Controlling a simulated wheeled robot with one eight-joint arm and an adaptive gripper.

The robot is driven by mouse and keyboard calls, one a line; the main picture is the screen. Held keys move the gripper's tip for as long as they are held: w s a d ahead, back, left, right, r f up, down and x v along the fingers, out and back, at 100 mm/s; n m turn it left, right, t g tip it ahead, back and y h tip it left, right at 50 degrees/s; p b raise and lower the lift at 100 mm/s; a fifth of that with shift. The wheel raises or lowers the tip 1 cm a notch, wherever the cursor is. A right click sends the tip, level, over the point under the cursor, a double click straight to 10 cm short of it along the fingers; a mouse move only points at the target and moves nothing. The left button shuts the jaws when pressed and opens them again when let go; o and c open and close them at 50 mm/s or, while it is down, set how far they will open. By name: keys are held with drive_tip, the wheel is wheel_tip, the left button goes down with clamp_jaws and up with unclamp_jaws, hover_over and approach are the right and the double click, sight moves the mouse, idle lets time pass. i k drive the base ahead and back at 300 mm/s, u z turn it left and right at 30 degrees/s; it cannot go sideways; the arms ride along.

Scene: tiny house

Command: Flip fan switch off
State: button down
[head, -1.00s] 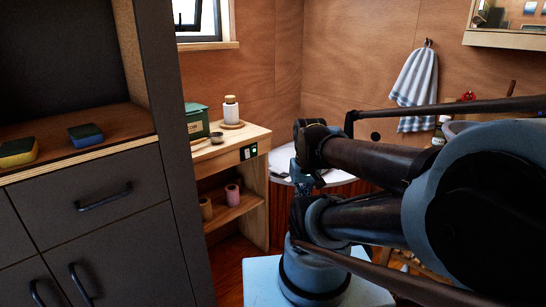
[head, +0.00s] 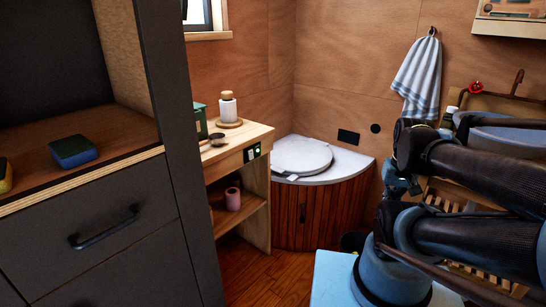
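A small black switch panel with green-lit marks (head: 252,153) is on the front end of the wooden shelf unit (head: 262,190), left of centre in the head view. It is too small to tell which way its switches stand. A second black plate (head: 348,137) is on the wooden wall above the round-lidded corner seat. I cannot tell which of them is the fan switch. My arm fills the right side of the picture, well apart from both panels. My gripper's fingertips cannot be made out.
A dark cabinet (head: 100,235) with a sponge (head: 73,151) on its shelf stands close at the left. The corner seat with a white lid (head: 300,156) is behind the shelf unit. A striped towel (head: 417,78) hangs at the right. Some wooden floor (head: 268,278) is clear.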

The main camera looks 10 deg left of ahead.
sight(250, 152)
drive_tip(key=u, duration=0.05)
drive_tip(key=k, duration=0.9)
drive_tip(key=u, duration=0.95)
drive_tip(key=i, duration=0.5)
drive_tip(key=z, duration=0.1)
